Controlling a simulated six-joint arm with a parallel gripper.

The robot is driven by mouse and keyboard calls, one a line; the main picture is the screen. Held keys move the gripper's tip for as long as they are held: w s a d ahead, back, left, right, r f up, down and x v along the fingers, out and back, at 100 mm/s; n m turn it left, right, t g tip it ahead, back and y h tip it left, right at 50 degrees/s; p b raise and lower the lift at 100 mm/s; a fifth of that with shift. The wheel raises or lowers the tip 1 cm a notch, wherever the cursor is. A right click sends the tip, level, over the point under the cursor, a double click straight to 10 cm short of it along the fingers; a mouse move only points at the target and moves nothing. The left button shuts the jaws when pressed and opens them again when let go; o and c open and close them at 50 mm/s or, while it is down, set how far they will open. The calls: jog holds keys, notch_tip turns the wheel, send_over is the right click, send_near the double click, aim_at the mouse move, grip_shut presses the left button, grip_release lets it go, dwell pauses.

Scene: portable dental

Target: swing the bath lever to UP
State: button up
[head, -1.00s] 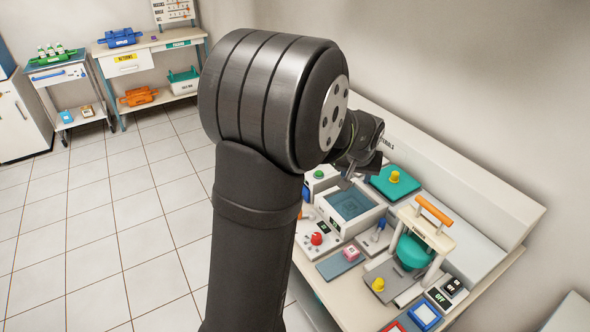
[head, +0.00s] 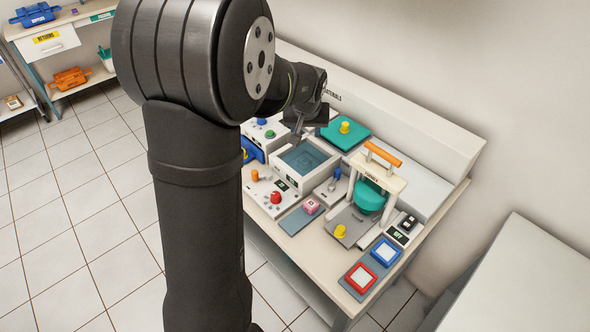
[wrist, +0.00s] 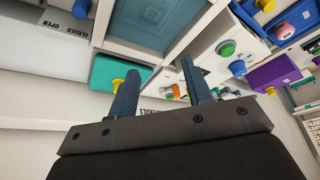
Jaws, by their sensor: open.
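The bath (head: 279,172) is a white open box with blue-grey liquid, on the bench in the head view. My gripper (head: 297,137) is above the bath's back edge, empty and apart from the lever. In the wrist view my gripper (wrist: 158,88) has its two fingers spread wide, with part of the bath (wrist: 185,42) beyond them.
A teal block (head: 363,133) with a yellow knob lies behind the bath. A white frame with an orange handle (head: 383,154) stands right of the lever.

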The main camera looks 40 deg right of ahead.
dwell(0.3)
jog(key=shift+c, duration=1.1)
jog(key=shift+g+y, duration=0.5)
jog(key=shift+y, duration=0.3)
jog(key=w+a, duration=0.1)
jog(key=w+a+r, duration=0.1)
jog(key=a, duration=0.1)
jog(key=w+a+r, duration=0.1)
jog(key=a, duration=0.1)
jog(key=shift+w+a, duration=0.15)
jog(key=shift+w, duration=0.25)
jog(key=shift+c, duration=0.9)
jog(key=w+a+r+g+y, duration=0.2)
jog(key=w+a+r, duration=0.15)
jog(key=a, duration=0.55)
jog(key=f, duration=1.6)
jog(key=shift+s+d+f, duration=0.25)
jog(key=shift+s, duration=0.1)
grip_shut()
